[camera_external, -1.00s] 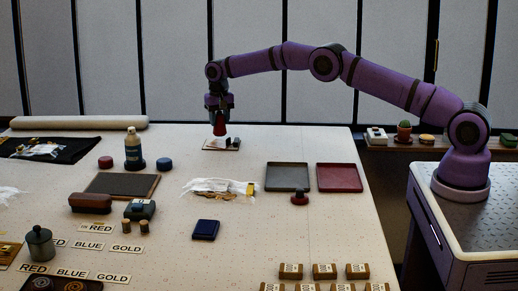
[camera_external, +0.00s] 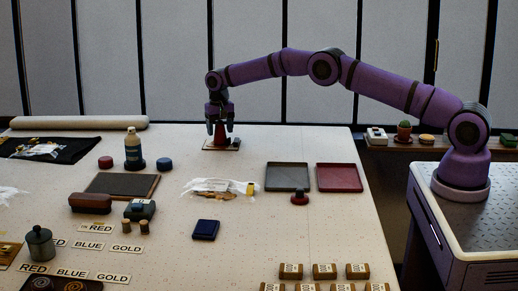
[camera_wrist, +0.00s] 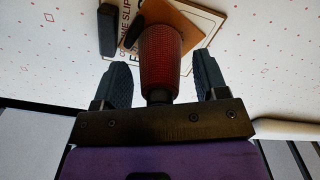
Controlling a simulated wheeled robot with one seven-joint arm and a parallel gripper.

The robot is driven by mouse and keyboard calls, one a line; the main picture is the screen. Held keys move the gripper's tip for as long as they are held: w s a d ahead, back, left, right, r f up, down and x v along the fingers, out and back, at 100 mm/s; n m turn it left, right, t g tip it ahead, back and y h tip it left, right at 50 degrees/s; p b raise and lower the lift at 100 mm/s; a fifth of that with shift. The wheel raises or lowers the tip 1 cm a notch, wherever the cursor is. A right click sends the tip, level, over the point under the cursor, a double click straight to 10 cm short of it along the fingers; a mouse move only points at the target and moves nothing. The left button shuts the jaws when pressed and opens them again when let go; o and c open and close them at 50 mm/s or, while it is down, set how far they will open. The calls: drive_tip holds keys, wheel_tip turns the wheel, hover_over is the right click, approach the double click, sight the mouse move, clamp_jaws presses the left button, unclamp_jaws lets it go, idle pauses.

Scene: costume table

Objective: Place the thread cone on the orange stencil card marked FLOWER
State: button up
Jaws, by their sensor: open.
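The red thread cone (camera_external: 221,133) stands upright on a small pale board (camera_external: 209,149) with a dark edge at the far side of the table. In the wrist view the cone (camera_wrist: 160,60) is between my two fingers, with a gap on each side. My gripper (camera_external: 220,131) is open around it, pointing down. An orange-brown card (camera_wrist: 188,25) shows beside and behind the cone, over a white sheet with partly hidden lettering. The cone seems to stand on or against this card; its base is hidden. No FLOWER marking is readable.
Two dark pieces lie near the cone, a black block (camera_wrist: 107,30) and a smaller one (camera_wrist: 132,32). A grey tray (camera_external: 287,189) and a red tray (camera_external: 340,190) lie nearer, to the right. The table around the board is mostly clear.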

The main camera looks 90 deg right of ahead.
wheel_tip(320, 180, up, 12)
drive_tip(key=shift+f, duration=0.1)
drive_tip(key=shift+a+r, duration=0.15)
drive_tip(key=shift+r, duration=0.3)
drive_tip(key=s+a+r+n+t, duration=0.1)
drive_tip(key=s+a+r+n, duration=0.1)
drive_tip(key=s+a+r, duration=0.35)
drive_tip(key=s+a+r+n, duration=0.1)
drive_tip(key=s+a+r, duration=0.1)
drive_tip(key=a+r, duration=0.7)
drive_tip(key=s+a+r+n+t, duration=0.15)
drive_tip(key=s+a+r, duration=0.25)
drive_tip(key=r, duration=0.6)
drive_tip(key=s+a+r+n, duration=0.2)
drive_tip(key=s+a+r, duration=0.1)
drive_tip(key=s+a, duration=0.4)
drive_tip(key=s+a+r+n, duration=0.1)
drive_tip(key=s+a+r, duration=0.25)
drive_tip(key=s, duration=0.65)
drive_tip(key=s+a+f+n+t, duration=0.1)
drive_tip(key=s+a+f, duration=0.2)
drive_tip(key=s, duration=0.6)
drive_tip(key=s+a+f+n+t, duration=0.1)
drive_tip(key=s+a+f+n, duration=0.1)
drive_tip(key=s, duration=0.7)
drive_tip(key=s+a+f+n+t, duration=0.1)
drive_tip(key=s+a+f, duration=0.4)
drive_tip(key=s, duration=0.5)
drive_tip(key=shift+f+n, duration=0.45)
drive_tip(key=shift+n, duration=0.2)
